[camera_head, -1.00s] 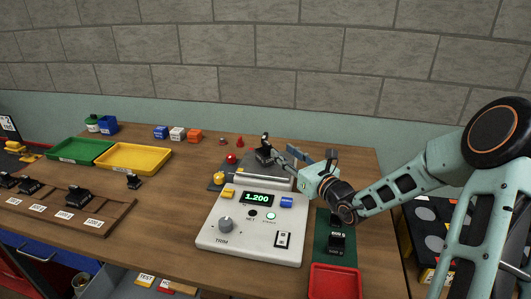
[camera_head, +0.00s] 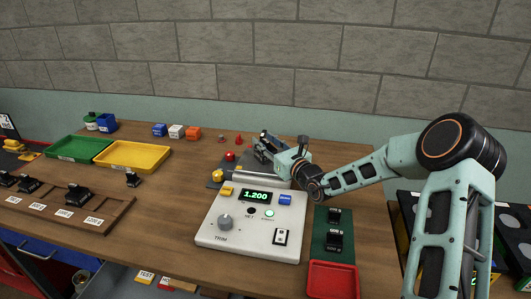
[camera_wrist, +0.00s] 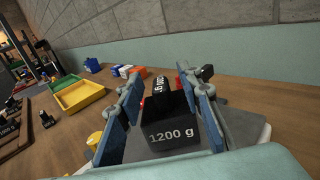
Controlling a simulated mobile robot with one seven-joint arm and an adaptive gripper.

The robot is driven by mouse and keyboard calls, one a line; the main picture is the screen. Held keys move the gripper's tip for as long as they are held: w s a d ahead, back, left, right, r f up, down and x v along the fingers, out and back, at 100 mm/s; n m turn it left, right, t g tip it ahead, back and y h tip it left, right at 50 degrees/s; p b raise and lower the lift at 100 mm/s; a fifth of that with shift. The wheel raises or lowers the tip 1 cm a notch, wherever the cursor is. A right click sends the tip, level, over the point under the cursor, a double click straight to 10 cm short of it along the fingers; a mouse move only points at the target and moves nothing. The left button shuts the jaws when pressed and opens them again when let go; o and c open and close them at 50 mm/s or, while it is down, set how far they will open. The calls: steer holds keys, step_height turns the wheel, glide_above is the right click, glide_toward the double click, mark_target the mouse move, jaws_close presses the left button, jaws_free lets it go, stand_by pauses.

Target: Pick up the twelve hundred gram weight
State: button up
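The black 1200 g weight (camera_wrist: 172,120) stands upright between the two blue finger pads of my gripper (camera_wrist: 166,108) in the wrist view, its label facing the camera. The pads straddle it, and a narrow gap seems to show at its left side. In the head view my gripper (camera_head: 264,148) is over the scale's rear pan and mostly hides the weight. The scale (camera_head: 248,226) has a white body, and its green display (camera_head: 256,196) reads 1.200.
A green mat (camera_head: 319,236) with black weights and a red tray (camera_head: 333,281) lie right of the scale. A wooden rack (camera_head: 105,220) with several weights is at left. Yellow (camera_head: 133,154) and green (camera_head: 75,148) trays sit behind it. Small coloured blocks (camera_head: 177,132) stand near the back.

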jaws_close()
stand_by(0.3)
steer(key=shift+r, duration=0.25)
